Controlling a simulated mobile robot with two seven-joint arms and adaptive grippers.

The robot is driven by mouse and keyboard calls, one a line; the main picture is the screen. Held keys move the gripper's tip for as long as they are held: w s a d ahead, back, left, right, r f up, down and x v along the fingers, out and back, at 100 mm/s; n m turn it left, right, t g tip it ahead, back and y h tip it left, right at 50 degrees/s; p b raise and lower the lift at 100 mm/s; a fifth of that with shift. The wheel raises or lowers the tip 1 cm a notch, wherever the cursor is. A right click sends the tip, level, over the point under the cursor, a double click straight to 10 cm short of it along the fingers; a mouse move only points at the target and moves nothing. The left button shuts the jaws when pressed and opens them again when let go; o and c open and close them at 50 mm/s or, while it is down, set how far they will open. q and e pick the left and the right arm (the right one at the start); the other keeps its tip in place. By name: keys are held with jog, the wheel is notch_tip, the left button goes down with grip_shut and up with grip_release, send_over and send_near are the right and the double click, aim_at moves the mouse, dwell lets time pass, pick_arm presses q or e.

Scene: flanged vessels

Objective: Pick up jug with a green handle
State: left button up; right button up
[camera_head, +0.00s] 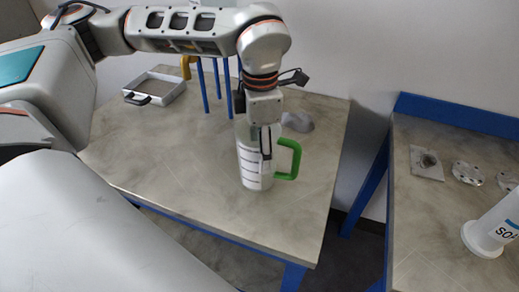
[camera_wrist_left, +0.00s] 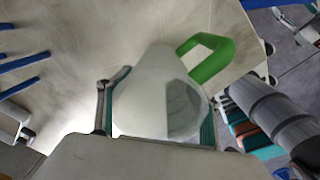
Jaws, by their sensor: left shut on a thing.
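The white jug with a green handle (camera_head: 252,172) stands upright, or very nearly so, at the front right of the left table; I cannot tell whether its base touches the top. Its handle (camera_head: 290,160) points right. My left gripper (camera_head: 265,150) comes down on the jug from above. In the left wrist view the fingers of my left gripper (camera_wrist_left: 160,115) lie on both sides of the jug body (camera_wrist_left: 145,95), shut on it, with the handle (camera_wrist_left: 208,58) outside them. The gripper hides part of the jug's upper body. My right gripper is not in view.
A grey-framed tray (camera_head: 160,92) lies at the table's back left. Blue posts (camera_head: 216,85) stand behind the jug, and a grey object (camera_head: 298,122) lies close behind it. The right table holds metal flanges (camera_head: 467,173) and a white labelled vessel (camera_head: 492,230). A gap separates the tables.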

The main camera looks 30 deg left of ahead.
pick_arm(q)
notch_tip(320, 180, up, 20)
jog(key=p, duration=0.2)
jog(key=shift+f, duration=0.25)
